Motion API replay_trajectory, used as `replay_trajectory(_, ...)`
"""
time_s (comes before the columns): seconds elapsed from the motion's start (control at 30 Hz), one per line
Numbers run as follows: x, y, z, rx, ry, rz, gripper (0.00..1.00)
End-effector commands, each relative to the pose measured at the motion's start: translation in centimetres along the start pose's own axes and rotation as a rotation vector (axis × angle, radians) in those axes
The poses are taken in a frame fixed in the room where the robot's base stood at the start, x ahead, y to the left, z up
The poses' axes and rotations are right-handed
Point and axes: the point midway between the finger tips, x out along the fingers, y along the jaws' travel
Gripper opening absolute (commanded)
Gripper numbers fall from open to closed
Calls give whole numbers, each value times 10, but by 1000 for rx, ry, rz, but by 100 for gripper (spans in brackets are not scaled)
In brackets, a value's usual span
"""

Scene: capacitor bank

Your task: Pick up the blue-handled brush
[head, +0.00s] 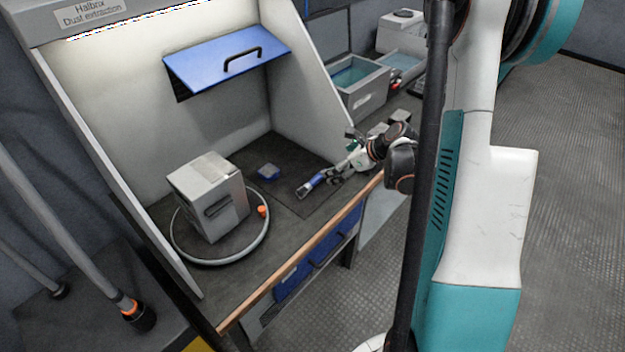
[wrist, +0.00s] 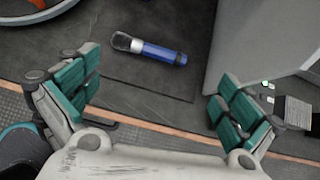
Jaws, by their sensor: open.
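The blue-handled brush (wrist: 158,51) lies flat on the dark bench top inside the hood. In the wrist view its bristle end and silver collar point left and its blue handle points right. It also shows in the head view (head: 314,182), just left of my gripper (head: 343,166). In the wrist view my gripper (wrist: 157,88) is open and empty, with its teal-padded fingers spread wide. The brush appears beyond the fingers, between their directions, and is not held. I cannot tell the exact height of the fingers above the bench.
A grey box (head: 205,190) stands to the left within a pale hose ring (head: 262,245). The hood's right side wall (head: 308,95) stands close to the handle end. A blue flap (head: 225,62) hangs above. The bench has a wooden front edge (head: 300,257).

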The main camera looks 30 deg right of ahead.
Motion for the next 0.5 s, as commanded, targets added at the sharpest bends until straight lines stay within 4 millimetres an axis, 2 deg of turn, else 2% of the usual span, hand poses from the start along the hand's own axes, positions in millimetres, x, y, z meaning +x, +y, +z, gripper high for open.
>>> replay_trajectory(0.03,1,-4,-8,37,-5,-1,100)
replay_trajectory(0.17,8,-6,-16,85,-12,5,100)
replay_trajectory(0.5,68,-6,-17,87,-12,6,100)
